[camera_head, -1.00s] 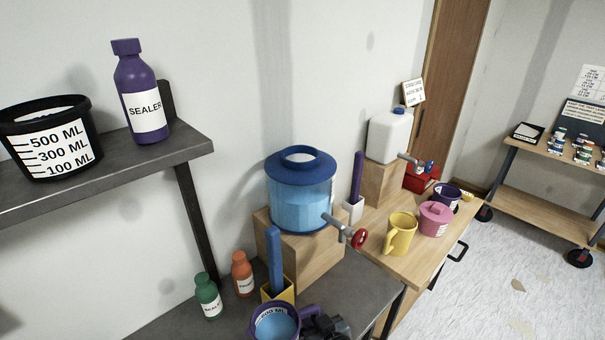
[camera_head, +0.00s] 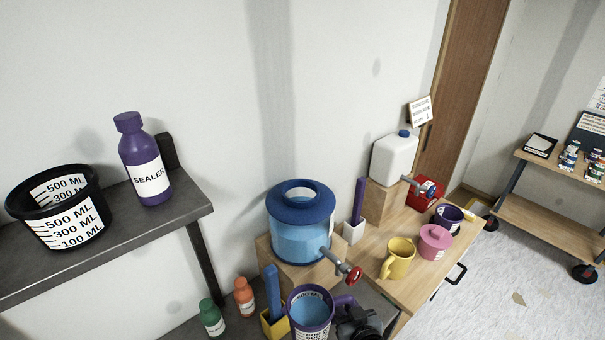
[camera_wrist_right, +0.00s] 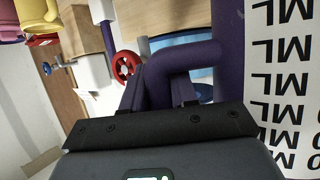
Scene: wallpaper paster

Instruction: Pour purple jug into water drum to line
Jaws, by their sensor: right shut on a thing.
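The purple jug (camera_head: 312,312) with a white measuring label holds blue liquid and stands close to upright at the bottom of the head view. My right gripper (camera_head: 352,315) is shut on its handle, and the purple handle (camera_wrist_right: 180,65) lies between the fingers in the right wrist view. The water drum (camera_head: 300,225) is clear with blue water, a blue lid with a round opening on top, and a tap with a red wheel (camera_head: 354,276). The jug is in front of and below the drum's opening. My left gripper is not in view.
The drum stands on a wooden block (camera_head: 266,250). A yellow holder (camera_head: 273,325) with a blue stick, orange bottle (camera_head: 244,297) and green bottle (camera_head: 211,319) are left of the jug. A yellow mug (camera_head: 397,258) and pink pot (camera_head: 435,241) stand right. A shelf (camera_head: 110,240) juts out at left.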

